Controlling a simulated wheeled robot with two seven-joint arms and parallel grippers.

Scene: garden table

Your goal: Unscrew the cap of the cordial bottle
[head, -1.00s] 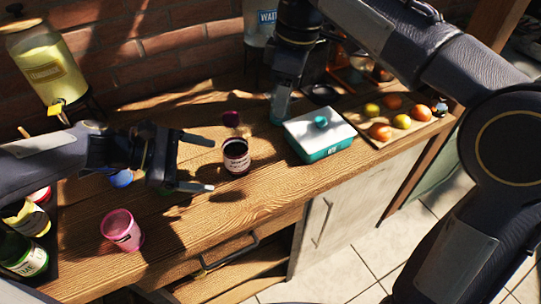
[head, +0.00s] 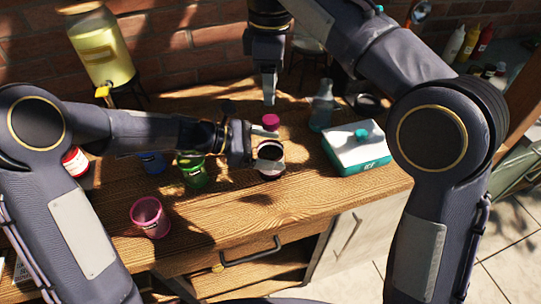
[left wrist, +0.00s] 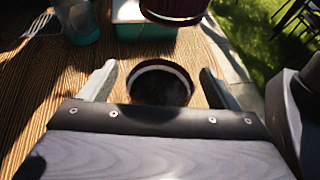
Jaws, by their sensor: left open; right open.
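The cordial bottle (head: 266,172) stands upright on the wooden table, with dark contents. Its magenta cap (head: 270,121) shows above it; the clear neck between them is hard to make out. My left gripper (head: 268,160) is open at the bottle. In the left wrist view its fingers (left wrist: 158,85) stand on either side of the dark bottle body (left wrist: 160,86), with gaps at both sides, and the maroon cap (left wrist: 176,8) is at the top edge. My right gripper (head: 269,100) points down just above the cap in the head view; its fingers overlap there.
A teal-and-white box (head: 350,160) and a clear glass bottle (head: 322,108) stand right of the cordial bottle. A pink cup (head: 150,217), green tumbler (head: 194,172) and blue cup (head: 153,163) stand to the left, near my left arm. A drink dispenser (head: 102,50) stands at the back left.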

